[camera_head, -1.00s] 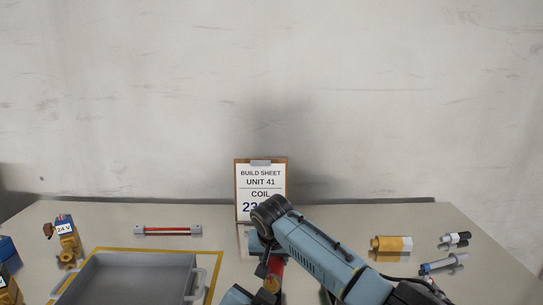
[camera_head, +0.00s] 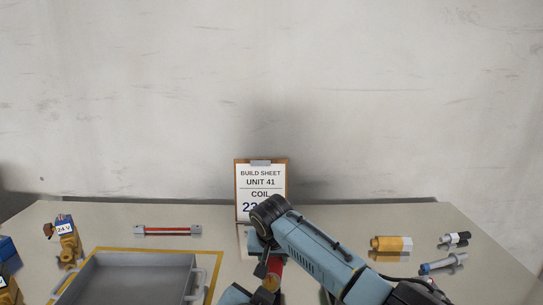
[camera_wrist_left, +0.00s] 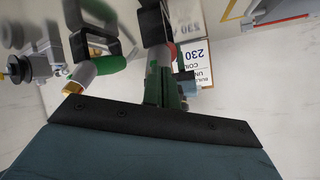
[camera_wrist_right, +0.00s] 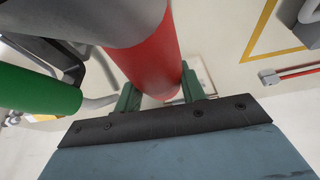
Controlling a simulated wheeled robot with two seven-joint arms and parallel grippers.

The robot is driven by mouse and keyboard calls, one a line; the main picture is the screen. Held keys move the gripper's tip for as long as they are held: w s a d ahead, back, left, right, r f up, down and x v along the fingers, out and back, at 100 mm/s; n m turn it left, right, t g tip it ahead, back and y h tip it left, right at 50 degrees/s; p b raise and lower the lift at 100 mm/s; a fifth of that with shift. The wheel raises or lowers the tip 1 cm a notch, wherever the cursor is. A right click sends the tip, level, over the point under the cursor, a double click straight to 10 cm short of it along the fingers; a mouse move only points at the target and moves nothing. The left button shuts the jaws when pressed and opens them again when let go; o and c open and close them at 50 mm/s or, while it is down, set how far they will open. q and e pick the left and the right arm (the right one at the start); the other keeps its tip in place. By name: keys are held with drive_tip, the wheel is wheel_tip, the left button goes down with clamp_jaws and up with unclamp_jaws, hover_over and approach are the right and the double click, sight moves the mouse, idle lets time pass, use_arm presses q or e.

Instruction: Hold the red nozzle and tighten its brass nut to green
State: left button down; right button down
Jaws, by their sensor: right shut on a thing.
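The red nozzle (camera_wrist_right: 152,58) runs between the green fingers of my right gripper (camera_wrist_right: 160,92), which is shut on it. In the head view the red nozzle (camera_head: 276,266) shows partly behind my right arm, with a small brass-coloured part (camera_head: 271,284) at its lower end, perhaps the nut. In the left wrist view my left gripper (camera_wrist_left: 165,84) has its dark green fingers close together, near a grey cylinder (camera_wrist_left: 160,56) and a bit of red. I cannot tell whether they touch or grip anything. No green mark on the nut can be made out.
A green nozzle (camera_wrist_right: 38,92) stands beside the red one; its grey collar and gold tip show in the left wrist view (camera_wrist_left: 74,88). The build sheet board (camera_head: 260,175) stands behind. A grey tray (camera_head: 100,265) is at left; loose fittings (camera_head: 390,244) lie at right.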

use_arm(q)
drive_tip(key=shift+r, duration=0.25)
use_arm(e)
drive_tip(key=shift+s+a+f, duration=0.2)
drive_tip(key=shift+s+f, duration=0.05)
drive_tip(key=shift+f, duration=0.05)
drive_tip(key=shift+w+d+r, duration=0.1)
drive_tip(key=shift+w+d, duration=0.05)
drive_tip(key=shift+d, duration=0.05)
use_arm(q)
drive_tip(key=v, duration=0.6)
drive_tip(key=shift+w+d+r, duration=0.1)
drive_tip(key=shift+w+d, duration=0.05)
drive_tip(key=w+f, duration=0.4)
drive_tip(key=shift+d+f, duration=0.2)
drive_tip(key=shift+f, duration=0.05)
use_arm(e)
drive_tip(key=shift+w+r, duration=0.1)
use_arm(q)
drive_tip(key=shift+w+d+r, duration=0.3)
drive_tip(key=shift+w+r, duration=0.2)
use_arm(e)
drive_tip(key=shift+a, duration=0.15)
idle(0.7)
